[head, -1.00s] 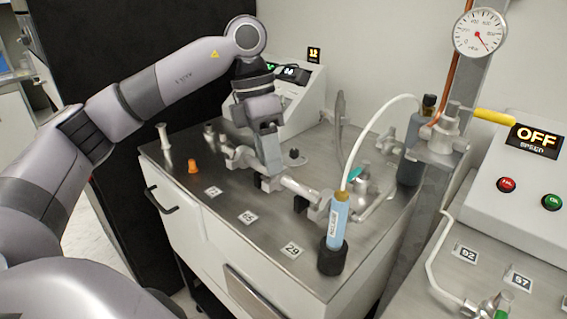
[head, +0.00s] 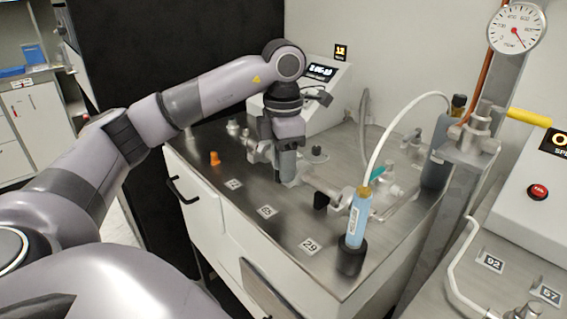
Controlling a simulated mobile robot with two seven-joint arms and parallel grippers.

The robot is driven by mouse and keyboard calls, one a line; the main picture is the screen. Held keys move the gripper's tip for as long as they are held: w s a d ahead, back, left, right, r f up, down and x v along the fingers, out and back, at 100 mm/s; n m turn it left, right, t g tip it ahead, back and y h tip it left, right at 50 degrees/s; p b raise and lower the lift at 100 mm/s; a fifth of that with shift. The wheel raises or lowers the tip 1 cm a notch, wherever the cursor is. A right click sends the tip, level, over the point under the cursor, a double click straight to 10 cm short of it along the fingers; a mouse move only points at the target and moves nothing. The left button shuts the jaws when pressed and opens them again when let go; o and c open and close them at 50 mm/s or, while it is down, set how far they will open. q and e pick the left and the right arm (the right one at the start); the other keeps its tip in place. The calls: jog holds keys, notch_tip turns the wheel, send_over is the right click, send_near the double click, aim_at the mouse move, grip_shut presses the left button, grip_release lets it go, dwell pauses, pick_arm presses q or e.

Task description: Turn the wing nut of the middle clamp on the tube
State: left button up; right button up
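A metal tube (head: 322,187) runs over the steel bench top, from the fittings at the back left toward the blue cylinder at the front right. My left gripper (head: 288,176) points down at the tube's middle stretch, with its fingers at tube height. The fingers cover the middle clamp and its wing nut, so I cannot make out either. Whether the fingers are shut or touch anything is not clear. A dark clamp knob (head: 321,200) shows to the right of the gripper. My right gripper is out of view.
A blue cylinder (head: 359,217) with a white hose stands at the front right corner of the bench. An orange cap (head: 214,158) stands at the left. A control box (head: 330,84) stands behind my gripper. A metal post (head: 467,170) with a gauge (head: 515,27) rises at right.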

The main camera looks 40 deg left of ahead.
pick_arm(q)
grip_shut()
jog(key=shift+w+a+m+p, duration=0.1)
jog(key=shift+m+p, duration=0.3)
jog(key=shift+m, duration=0.8)
jog(key=shift+w+m, duration=0.1)
jog(key=shift+m, duration=1.1)
grip_release()
notch_tip(320, 180, up, 6)
jog(key=shift+f+p, duration=0.15)
jog(key=shift+p, duration=0.45)
jog(key=shift+r+p, duration=0.3)
jog(key=shift+r, duration=0.45)
